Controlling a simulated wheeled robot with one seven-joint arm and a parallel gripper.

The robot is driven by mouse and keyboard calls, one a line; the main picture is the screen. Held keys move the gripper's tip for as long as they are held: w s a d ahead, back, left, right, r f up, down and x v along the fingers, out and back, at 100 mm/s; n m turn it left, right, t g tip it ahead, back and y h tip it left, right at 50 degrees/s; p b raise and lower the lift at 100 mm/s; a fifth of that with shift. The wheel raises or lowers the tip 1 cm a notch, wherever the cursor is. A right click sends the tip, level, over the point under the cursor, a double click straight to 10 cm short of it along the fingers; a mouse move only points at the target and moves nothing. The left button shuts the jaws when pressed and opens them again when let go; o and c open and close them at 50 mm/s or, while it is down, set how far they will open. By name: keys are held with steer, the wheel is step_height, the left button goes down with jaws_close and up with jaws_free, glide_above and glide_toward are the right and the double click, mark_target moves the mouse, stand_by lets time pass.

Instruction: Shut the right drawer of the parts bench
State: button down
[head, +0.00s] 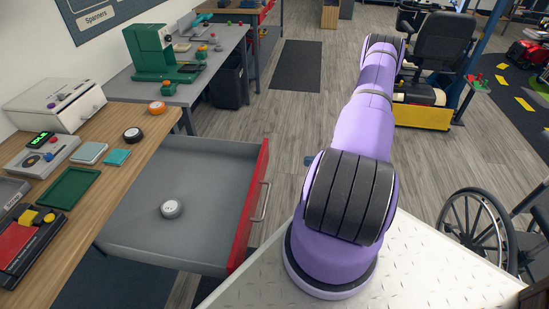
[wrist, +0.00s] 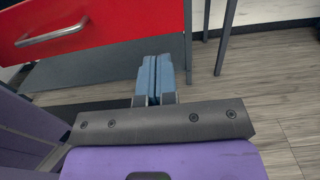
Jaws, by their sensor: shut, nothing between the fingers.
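The open drawer (head: 215,165) of the parts bench (head: 120,170) stands far out, a grey tray with a red front (head: 248,215) and a metal handle (head: 261,203). A small round white-topped item (head: 171,209) lies in it. In the wrist view the red front (wrist: 130,18) fills the upper left, with its handle (wrist: 52,33) left of my gripper. My gripper (wrist: 155,62) is shut and empty, its blue fingers pointing just below the front's lower edge near its right end. I see no contact; the gap is hard to judge. In the head view my arm hides most of the gripper.
The bench top holds a white box (head: 55,100), a green tray (head: 68,188) and a red-and-black device (head: 25,245). A grey table with a green machine (head: 160,55) stands beyond. A wheelchair (head: 478,230) is at right. Bare floor (head: 285,125) lies beyond the drawer.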

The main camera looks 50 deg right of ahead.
mark_target(267, 157)
steer(key=x, duration=1.4)
steer(key=shift+w, duration=0.1)
